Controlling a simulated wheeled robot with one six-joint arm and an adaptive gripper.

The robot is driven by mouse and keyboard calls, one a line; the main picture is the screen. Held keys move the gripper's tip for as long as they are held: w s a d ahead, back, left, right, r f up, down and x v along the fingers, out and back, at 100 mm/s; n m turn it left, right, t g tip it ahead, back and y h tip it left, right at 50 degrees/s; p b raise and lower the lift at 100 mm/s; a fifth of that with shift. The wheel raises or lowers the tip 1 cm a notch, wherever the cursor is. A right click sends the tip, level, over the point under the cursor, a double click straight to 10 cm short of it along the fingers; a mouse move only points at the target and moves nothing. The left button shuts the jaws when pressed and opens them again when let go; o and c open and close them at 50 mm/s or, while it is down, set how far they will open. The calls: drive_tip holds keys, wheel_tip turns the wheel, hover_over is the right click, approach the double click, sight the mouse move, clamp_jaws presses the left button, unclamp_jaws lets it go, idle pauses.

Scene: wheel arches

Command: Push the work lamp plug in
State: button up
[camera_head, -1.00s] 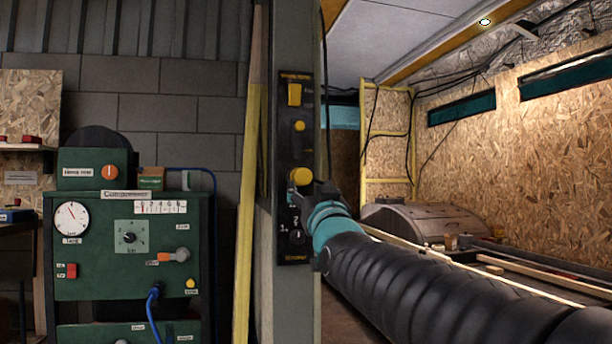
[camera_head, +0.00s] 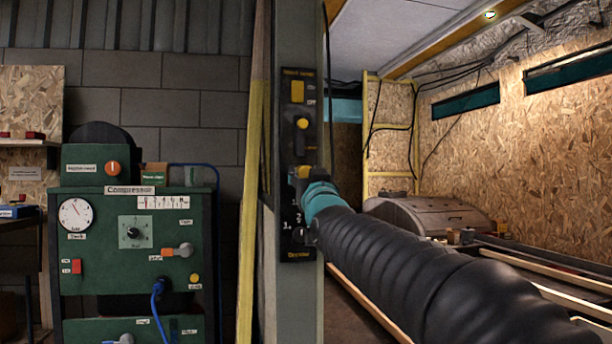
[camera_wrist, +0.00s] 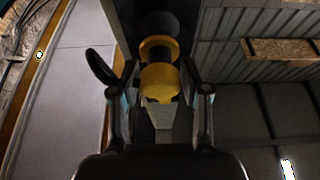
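A narrow black panel (camera_head: 299,215) is mounted on the grey post in the head view. A yellow rectangular part (camera_head: 297,92) sits near its top, with a round yellow part (camera_head: 302,123) below. A lower yellow part (camera_head: 302,172) is partly hidden by my gripper (camera_head: 302,190). The labels are too blurred to tell which part is the work lamp plug. In the wrist view, my gripper (camera_wrist: 160,72) has its fingers apart on both sides of a yellow part (camera_wrist: 160,82), with narrow dark gaps visible. Another yellow round part (camera_wrist: 158,48) lies beyond it.
A green compressor cabinet (camera_head: 130,255) with a gauge, dial and blue hose stands left of the post. A yellow-edged upright (camera_head: 252,200) stands beside the post. A wooden wheel arch (camera_head: 430,215) and timber lengths lie in the room at right.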

sight(302, 175)
clamp_jaws()
drive_tip(key=shift+w+a+r+p, duration=0.1)
drive_tip(key=shift+w+a+p, duration=0.15)
drive_tip(key=shift+w, duration=0.55)
drive_tip(key=shift+w+a+p, duration=0.15)
drive_tip(key=shift+w+a, duration=0.05)
drive_tip(key=shift+w, duration=0.55)
drive_tip(key=o, duration=0.6)
unclamp_jaws()
drive_tip(key=shift+w, duration=0.1)
drive_tip(key=shift+c, duration=0.2)
drive_tip(key=v, duration=1.2)
